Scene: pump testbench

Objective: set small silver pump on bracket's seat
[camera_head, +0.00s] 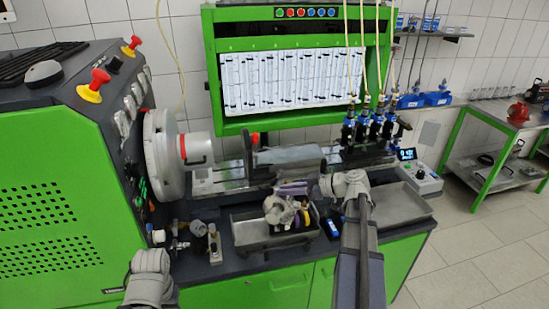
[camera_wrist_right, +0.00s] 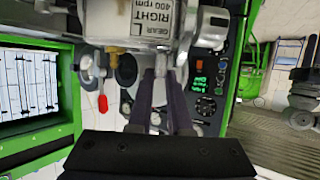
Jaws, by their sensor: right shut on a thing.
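The small silver pump (camera_head: 283,210) is held by my right gripper (camera_head: 292,190) above the dark tray on the bench. In the right wrist view the pump (camera_wrist_right: 125,22) fills the top, with a white label reading RIGHT, 400 rpm, and a brass fitting. The dark fingers of my right gripper (camera_wrist_right: 161,75) are shut on a part of it. A grey block (camera_head: 290,156) on the bench rail behind the pump may be the bracket; its seat cannot be made out. Of my left arm, only a grey joint shows at the bottom left; its gripper is out of view.
The dark tray (camera_head: 262,240) below holds parts that the pump partly hides. Small fittings (camera_head: 198,228) stand left of it. A large chuck (camera_head: 165,153) is at the left, blue-topped injectors (camera_head: 372,125) at the back right. An empty tray (camera_head: 402,205) lies at the right.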

